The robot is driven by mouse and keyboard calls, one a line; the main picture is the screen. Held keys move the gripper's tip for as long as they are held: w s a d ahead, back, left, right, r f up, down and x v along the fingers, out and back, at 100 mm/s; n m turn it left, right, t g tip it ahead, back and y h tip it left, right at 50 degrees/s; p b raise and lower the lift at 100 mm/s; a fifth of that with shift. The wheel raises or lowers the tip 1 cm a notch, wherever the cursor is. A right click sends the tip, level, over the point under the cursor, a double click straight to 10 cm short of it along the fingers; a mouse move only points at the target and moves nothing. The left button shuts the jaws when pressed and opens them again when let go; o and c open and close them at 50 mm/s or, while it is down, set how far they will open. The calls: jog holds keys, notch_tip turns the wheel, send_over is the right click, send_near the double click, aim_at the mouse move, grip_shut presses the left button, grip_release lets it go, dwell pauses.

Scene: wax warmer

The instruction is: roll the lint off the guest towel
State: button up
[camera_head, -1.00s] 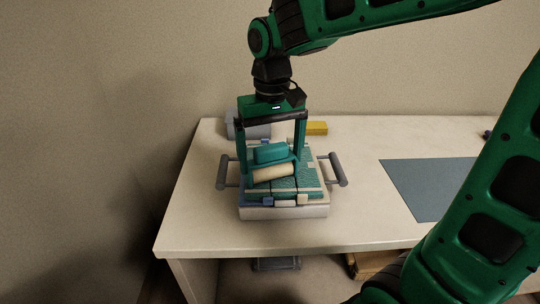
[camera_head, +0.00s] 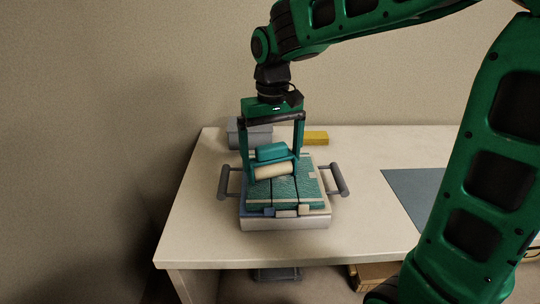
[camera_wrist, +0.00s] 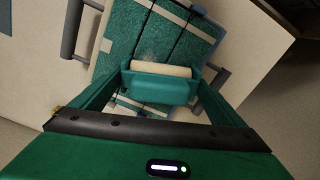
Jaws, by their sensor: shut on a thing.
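My gripper (camera_head: 273,166) is shut on the lint roller, with a finger on each side of its teal handle (camera_head: 272,152). The roller's cream cylinder (camera_head: 274,172) lies over the teal towel (camera_head: 285,190), at its far half; I cannot tell whether it touches. In the wrist view the handle (camera_wrist: 160,88) and cylinder (camera_wrist: 160,69) sit between the fingers. The towel (camera_wrist: 125,38) is folded, with dark lines and pale bands, on a pale tray (camera_head: 285,223) with grey handles at left and right. A faint pale patch (camera_wrist: 150,56) shows on the towel near the cylinder.
Small blue and beige blocks (camera_head: 286,213) sit along the towel's near edge. A grey box (camera_head: 246,133) and a yellow block (camera_head: 315,138) stand behind the tray. A blue-grey mat (camera_head: 418,195) lies on the right. The table between tray and mat is clear.

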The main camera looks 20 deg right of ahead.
aim_at(295, 159)
jog(key=shift+w+d, duration=0.25)
jog(key=shift+w, duration=0.5)
jog(key=shift+w+d, duration=0.25)
jog(key=shift+w, duration=0.45)
jog(key=shift+w+d, duration=0.25)
jog(key=shift+w, duration=0.5)
jog(key=shift+s+d, duration=0.3)
jog(key=shift+d, duration=0.6)
jog(key=shift+s+d, duration=0.3)
jog(key=shift+d, duration=0.55)
jog(key=shift+s+d, duration=0.3)
jog(key=shift+d, duration=0.6)
jog(key=shift+s, duration=0.1)
jog(key=shift+s+a, duration=0.25)
jog(key=shift+s, duration=0.5)
jog(key=shift+s+a, duration=0.25)
jog(key=shift+s, duration=0.45)
jog(key=shift+s+a, duration=0.25)
jog(key=shift+s, duration=0.5)
jog(key=shift+s+a, duration=0.25)
jog(key=shift+s, duration=0.5)
jog(key=shift+s+a, duration=0.25)
jog(key=shift+s, duration=0.5)
jog(key=shift+s+a, duration=0.25)
jog(key=shift+s, duration=0.5)
